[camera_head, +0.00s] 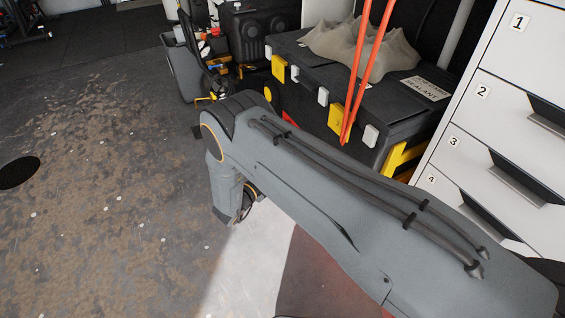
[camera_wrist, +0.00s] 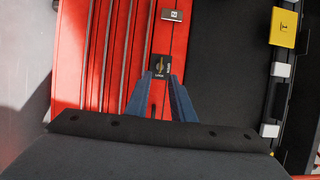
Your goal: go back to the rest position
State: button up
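My gripper (camera_wrist: 160,76) shows in the wrist view with its two blue fingers apart and nothing between them that it holds. It points toward a red ridged surface (camera_wrist: 85,65) with a small black lock plate (camera_wrist: 161,66) seen beyond the fingertips. I cannot tell whether the fingers touch it. In the head view my grey arm crosses from the lower right to the middle and bends downward there; the gripper's fingers cannot be made out.
A black toolbox (camera_head: 401,99) with yellow and white latches stands behind my arm, with a crumpled beige object (camera_head: 365,48) on it. Orange straps (camera_head: 357,75) hang in front. A white numbered drawer cabinet (camera_head: 490,105) is at right. Open stained floor (camera_head: 100,170) lies at left.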

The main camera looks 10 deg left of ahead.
jog(key=shift+w+a, duration=0.1)
jog(key=w+a+r+n+g+y, duration=0.1)
jog(key=w+a+r+n+y, duration=0.1)
jog(key=a+r+n+y, duration=0.3)
jog(key=w+a+r+n+g+y, duration=0.1)
jog(key=w+a+r+n+y, duration=0.25)
jog(key=a+r, duration=0.35)
jog(key=s+a+r+n+g+y, duration=0.3)
jog(key=s+r+n+g+y, duration=0.25)
jog(key=s+r+n, duration=0.6)
jog(key=s+d+r+n+g+h, duration=0.1)
jog(key=s+d+r+n+g, duration=0.2)
jog(key=s+d, duration=0.6)
jog(key=s+d+r+n+g+h, duration=0.15)
jog(key=s+d+n, duration=0.3)
jog(key=s, duration=0.75)
jog(key=s+d+r+n+g+h, duration=0.1)
jog(key=s+d+r+n+g, duration=0.25)
jog(key=s+d, duration=0.6)
jog(key=s+d+r+m+p, duration=0.1)
jog(key=d+r+m+p, duration=0.2)
jog(key=d+r+p, duration=0.6)
jog(key=d+r+m+p, duration=0.3)
jog(key=d+r+p, duration=0.7)
jog(key=r+p, duration=0.7)
jog(key=p, duration=0.5)
jog(key=shift+s+d+h, duration=0.2)
jog(key=shift+s+h, duration=0.15)
